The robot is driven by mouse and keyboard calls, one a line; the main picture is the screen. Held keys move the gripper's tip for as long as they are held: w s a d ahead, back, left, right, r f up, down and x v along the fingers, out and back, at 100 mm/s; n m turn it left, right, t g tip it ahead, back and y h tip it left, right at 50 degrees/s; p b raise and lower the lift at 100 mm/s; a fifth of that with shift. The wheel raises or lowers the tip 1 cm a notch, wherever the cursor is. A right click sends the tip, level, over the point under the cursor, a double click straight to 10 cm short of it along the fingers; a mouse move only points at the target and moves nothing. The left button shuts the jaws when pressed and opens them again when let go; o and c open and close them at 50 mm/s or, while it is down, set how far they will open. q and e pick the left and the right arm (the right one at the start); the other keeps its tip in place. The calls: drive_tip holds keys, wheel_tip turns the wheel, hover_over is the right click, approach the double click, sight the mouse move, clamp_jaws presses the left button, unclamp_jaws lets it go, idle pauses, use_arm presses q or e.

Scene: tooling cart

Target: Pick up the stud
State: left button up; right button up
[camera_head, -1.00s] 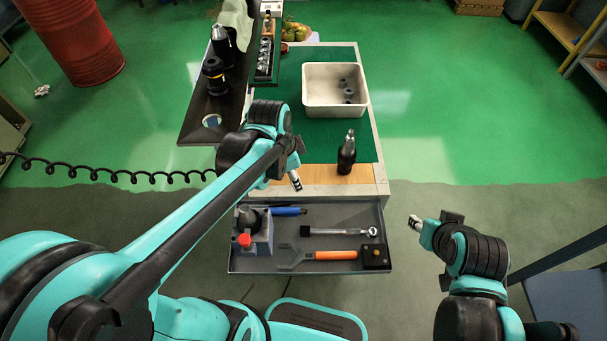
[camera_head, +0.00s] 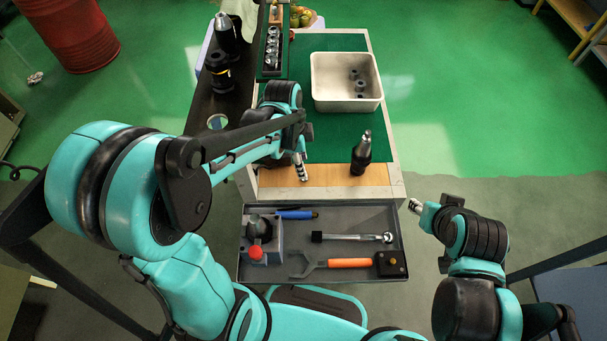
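I cannot say for sure which item is the stud. Several small grey metal pieces (camera_head: 359,82) lie in the white bin (camera_head: 318,92) on the cart's green mat. A small brass-coloured piece (camera_head: 393,261) sits on a black block (camera_head: 385,268) at the drawer's right end. My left gripper (camera_head: 303,174) points down over the wooden front strip of the cart top, left of a dark tool holder (camera_head: 360,156) and apart from it. My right gripper (camera_head: 414,206) is right of the cart, clear of it. Both fingertips are too small to show whether they are open.
The open drawer (camera_head: 246,274) holds a vise-like fixture (camera_head: 264,238) with a red knob, a blue-handled tool (camera_head: 297,214), a ratchet-like wrench (camera_head: 355,237) and an orange-handled wrench (camera_head: 345,263). More black holders (camera_head: 218,72) stand on the dark shelf at left. The mat around the bin's front is clear.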

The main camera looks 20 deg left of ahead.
use_arm(q)
wheel_tip(320, 180, down, 5)
drive_tip(key=shift+w+d+r+b, duration=0.1)
drive_tip(key=shift+d+r+b, duration=0.05)
drive_tip(key=shift+b, duration=0.9)
drive_tip(key=shift+d+f, duration=0.15)
drive_tip(key=shift+f, duration=0.3)
drive_tip(key=shift+c, duration=0.6)
clamp_jaws()
